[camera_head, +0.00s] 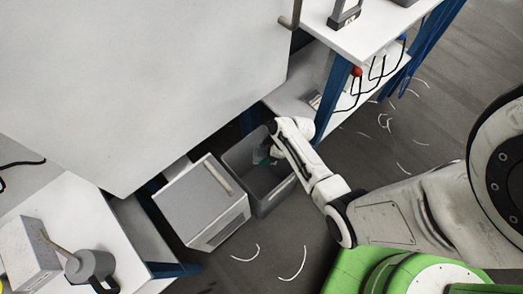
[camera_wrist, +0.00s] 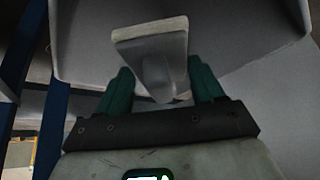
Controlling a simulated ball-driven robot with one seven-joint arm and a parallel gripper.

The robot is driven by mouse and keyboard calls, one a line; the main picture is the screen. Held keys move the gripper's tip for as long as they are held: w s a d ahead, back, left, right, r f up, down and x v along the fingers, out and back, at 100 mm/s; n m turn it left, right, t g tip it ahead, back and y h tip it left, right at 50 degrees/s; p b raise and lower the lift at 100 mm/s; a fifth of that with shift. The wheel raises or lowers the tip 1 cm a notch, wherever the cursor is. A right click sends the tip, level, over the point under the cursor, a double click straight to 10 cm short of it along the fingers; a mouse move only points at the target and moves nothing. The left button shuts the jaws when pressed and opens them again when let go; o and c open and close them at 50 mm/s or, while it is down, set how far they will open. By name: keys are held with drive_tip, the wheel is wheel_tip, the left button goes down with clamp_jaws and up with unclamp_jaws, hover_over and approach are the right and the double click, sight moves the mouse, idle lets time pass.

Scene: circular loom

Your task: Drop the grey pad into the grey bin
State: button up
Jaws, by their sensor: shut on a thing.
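The grey pad (camera_wrist: 158,60) is a grey block with a pale edge strip and a narrower grip. In the wrist view its grip sits between the green fingers of my gripper (camera_wrist: 160,88), which is shut on it. The pad is hard to make out there. The grey bin stands on the floor; its walls also show in the wrist view (camera_wrist: 250,25), around and beyond the pad.
A light grey box (camera_head: 203,201) stands directly left of the bin. A large white panel (camera_head: 140,75) and blue table legs (camera_head: 334,95) are close behind and beside it. A grey jug (camera_head: 90,268) is on the white table at lower left. White thread scraps lie on the floor.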

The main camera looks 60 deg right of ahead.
drive_tip(key=shift+f, duration=0.3)
drive_tip(key=o, duration=1.1)
drive_tip(key=shift+r, duration=0.1)
drive_tip(key=p+v, duration=0.2)
drive_tip(key=v, duration=0.8)
drive_tip(key=shift+s+r+p, duration=0.2)
drive_tip(key=shift+r+p, duration=0.05)
drive_tip(key=shift+p, duration=0.15)
